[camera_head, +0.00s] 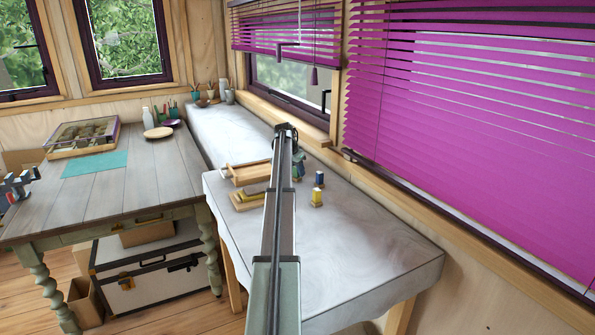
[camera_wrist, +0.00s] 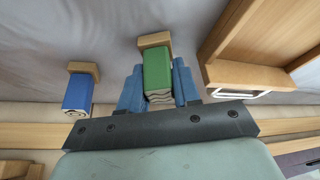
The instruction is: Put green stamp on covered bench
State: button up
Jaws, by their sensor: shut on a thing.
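The green stamp (camera_wrist: 157,73), a green block with a wooden end piece, is between the fingers of my gripper (camera_wrist: 159,88) in the wrist view. The blue fingers are shut on its sides. In the head view my gripper (camera_head: 298,170) is low over the covered bench (camera_head: 370,240), partly behind my arm, and the green stamp cannot be made out clearly there. The bench is draped in pale grey cloth. I cannot tell whether the stamp touches the cloth.
A blue stamp (camera_wrist: 78,92) with a wooden end stands left of my gripper in the wrist view. A wooden tray (camera_wrist: 250,75) is close on the right. Purple blinds (camera_head: 470,120) hang beside the bench. The bench's front right is clear. A wooden table (camera_head: 110,200) stands left.

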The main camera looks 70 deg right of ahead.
jog(key=shift+f, duration=0.1)
jog(key=o, duration=0.9)
jog(key=shift+c, duration=0.2)
jog(key=v, duration=1.2)
